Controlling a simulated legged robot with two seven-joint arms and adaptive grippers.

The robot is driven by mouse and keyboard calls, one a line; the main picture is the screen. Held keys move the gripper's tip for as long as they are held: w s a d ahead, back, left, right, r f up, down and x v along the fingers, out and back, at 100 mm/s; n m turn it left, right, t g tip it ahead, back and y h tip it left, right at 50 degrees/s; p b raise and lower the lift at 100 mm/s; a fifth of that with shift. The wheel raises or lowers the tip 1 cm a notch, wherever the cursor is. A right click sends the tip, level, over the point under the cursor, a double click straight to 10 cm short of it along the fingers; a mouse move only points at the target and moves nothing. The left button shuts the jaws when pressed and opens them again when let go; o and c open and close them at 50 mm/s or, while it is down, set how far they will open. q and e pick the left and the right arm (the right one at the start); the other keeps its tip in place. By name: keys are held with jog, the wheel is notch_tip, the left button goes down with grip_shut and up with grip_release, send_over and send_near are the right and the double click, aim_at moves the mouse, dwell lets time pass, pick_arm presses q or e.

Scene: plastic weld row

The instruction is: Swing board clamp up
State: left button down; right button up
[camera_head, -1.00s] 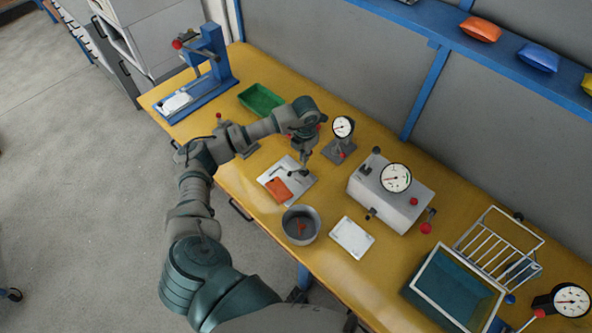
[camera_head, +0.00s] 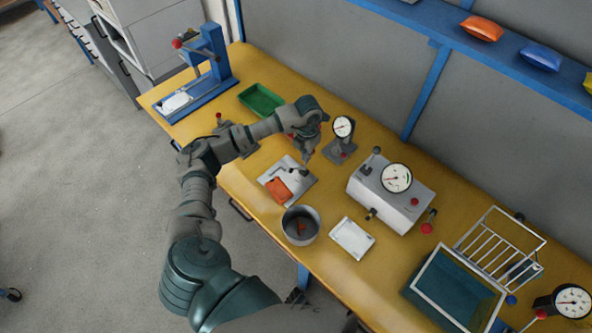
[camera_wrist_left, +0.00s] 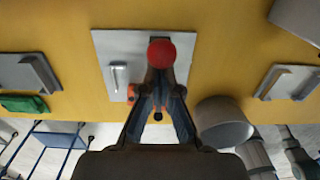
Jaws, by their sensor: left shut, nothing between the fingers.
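The pale board (camera_head: 303,187) lies on the yellow bench with an orange part (camera_head: 279,188) and a small dark clamp piece (camera_head: 296,171) on it. In the left wrist view the board (camera_wrist_left: 120,45) lies beyond my fingers, with a grey bar on it and a bit of the orange part (camera_wrist_left: 131,91). My right gripper is not in view.
A grey pot (camera_head: 301,225) and a white tray (camera_head: 351,238) stand near the board. A dial gauge on a stand (camera_head: 343,128) is close to the right of my gripper. A grey box with a dial (camera_head: 385,204) stands farther right, a green bin (camera_head: 260,100) behind left.

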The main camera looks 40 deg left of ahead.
pick_arm(q)
jog(key=shift+w+f, duration=0.2)
jog(key=shift+w, duration=0.05)
jog(key=shift+s, duration=0.7)
notch_tip(320, 180, up, 7)
jog(key=p, duration=0.5)
dwell(0.4)
